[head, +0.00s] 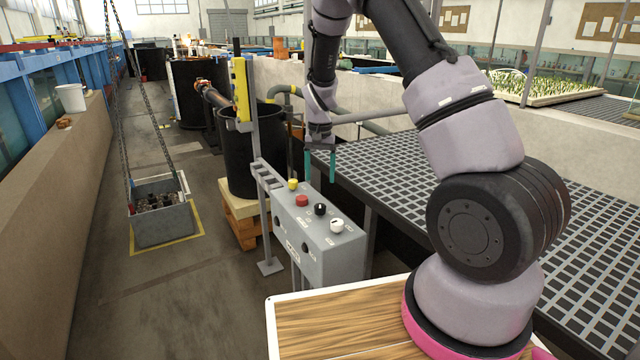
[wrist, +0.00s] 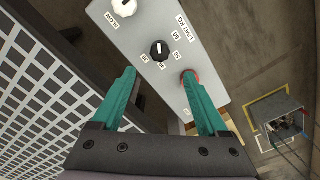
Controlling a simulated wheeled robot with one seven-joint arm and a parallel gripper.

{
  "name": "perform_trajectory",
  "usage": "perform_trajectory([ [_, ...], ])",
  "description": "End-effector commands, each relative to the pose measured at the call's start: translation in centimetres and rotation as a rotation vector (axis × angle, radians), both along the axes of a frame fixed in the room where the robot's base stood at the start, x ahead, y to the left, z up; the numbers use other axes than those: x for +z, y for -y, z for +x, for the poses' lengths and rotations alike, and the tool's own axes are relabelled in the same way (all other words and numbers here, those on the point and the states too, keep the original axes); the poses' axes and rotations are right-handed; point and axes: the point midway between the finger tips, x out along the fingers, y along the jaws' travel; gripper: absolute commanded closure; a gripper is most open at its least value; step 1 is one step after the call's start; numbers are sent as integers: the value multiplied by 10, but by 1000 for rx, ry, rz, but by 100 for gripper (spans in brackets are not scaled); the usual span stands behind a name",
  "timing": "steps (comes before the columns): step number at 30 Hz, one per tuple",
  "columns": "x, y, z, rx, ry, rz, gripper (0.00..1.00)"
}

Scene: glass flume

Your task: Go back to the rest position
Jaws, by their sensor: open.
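My gripper (head: 320,166) points down in the head view, with its two teal fingers apart and nothing between them. It hangs above the back edge of a grey control box (head: 335,262), apart from it as far as I can tell. In the wrist view the open gripper (wrist: 160,103) shows in front of the box face (wrist: 200,40). The box carries a yellow button (head: 292,184), a red button (head: 302,200), a black knob (head: 320,209) and a white knob (head: 337,225). In the wrist view the right finger partly covers the red button (wrist: 190,77).
A black grated platform (head: 400,165) lies right of the box. A black barrel (head: 235,150) stands behind it on a wooden pallet (head: 243,215). A grey crate (head: 163,222) hangs on chains at left over a yellow floor outline. The aisle floor (head: 120,285) at left is free.

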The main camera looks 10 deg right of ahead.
Motion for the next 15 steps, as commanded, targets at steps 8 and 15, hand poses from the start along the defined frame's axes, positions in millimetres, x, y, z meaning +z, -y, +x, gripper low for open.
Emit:
perform_trajectory([
  [8, 1, 0, 0, 0, -1, -1, 24],
  [15, 43, 4, -7, -8, 38, 37, 24],
])
